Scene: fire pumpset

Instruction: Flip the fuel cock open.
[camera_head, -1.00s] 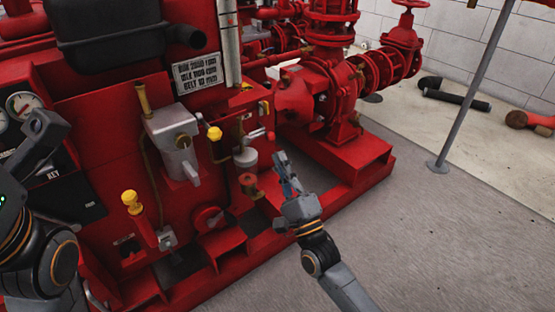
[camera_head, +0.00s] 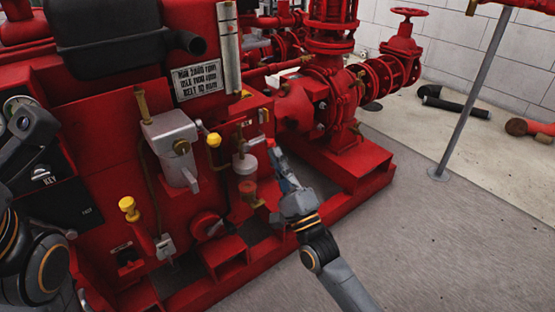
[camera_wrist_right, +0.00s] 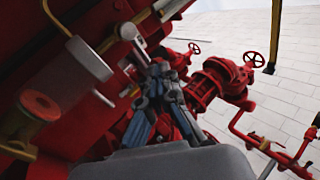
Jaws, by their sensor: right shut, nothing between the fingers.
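A small valve with a pale lever (camera_head: 256,141), which looks like the fuel cock, sits on the red panel above a round grey bowl (camera_head: 245,163). It is small in the head view, and I cannot tell its exact position. My right gripper (camera_head: 278,157) is shut and empty, just right of the valve in the head view. I see no clear contact. Part of my left arm shows at the left edge; its fingertips are not clear.
A grey box (camera_head: 171,148), yellow knobs (camera_head: 129,208) and a red round part (camera_head: 248,188) crowd the panel. Red pipes and a flange (camera_head: 345,90) stand behind my right gripper.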

